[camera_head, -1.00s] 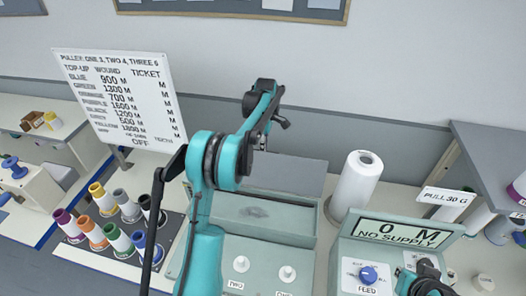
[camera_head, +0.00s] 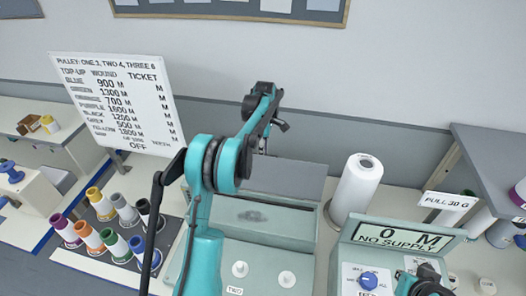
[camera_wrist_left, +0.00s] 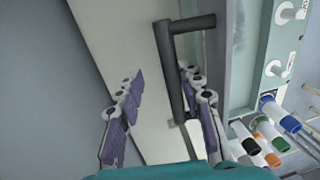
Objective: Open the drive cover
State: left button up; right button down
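The drive cover appears to be the grey lid (camera_head: 292,180), standing raised along the back of the pale green machine box (camera_head: 300,232), with the shallow recess open before it. In the left wrist view, a dark bar handle (camera_wrist_left: 171,72) sticks out from the lid, which shows nearly edge-on. My left gripper (camera_wrist_left: 160,95) is open, its purple-padded fingers on either side of the handle; contact cannot be told. In the head view, my left gripper (camera_head: 272,122) hangs above and behind the lid, partly hidden by its arm. My right gripper (camera_head: 424,287) is partly cut off at the bottom right.
A white roll (camera_head: 357,187) stands right of the box. A feed unit (camera_head: 402,238) reads "0 M NO SUPPLY". Several colored spools (camera_head: 110,225) stand on a dark mat at left, below a sign board (camera_head: 118,100). The wall is close behind the lid.

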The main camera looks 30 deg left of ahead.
pick_arm(q)
notch_tip(320, 180, up, 12)
jog(key=w, duration=0.1)
jog(key=shift+w+a, duration=0.15)
jog(key=shift+w, duration=0.15)
jog(key=shift+s+f, duration=0.1)
jog(key=shift+f, duration=0.1)
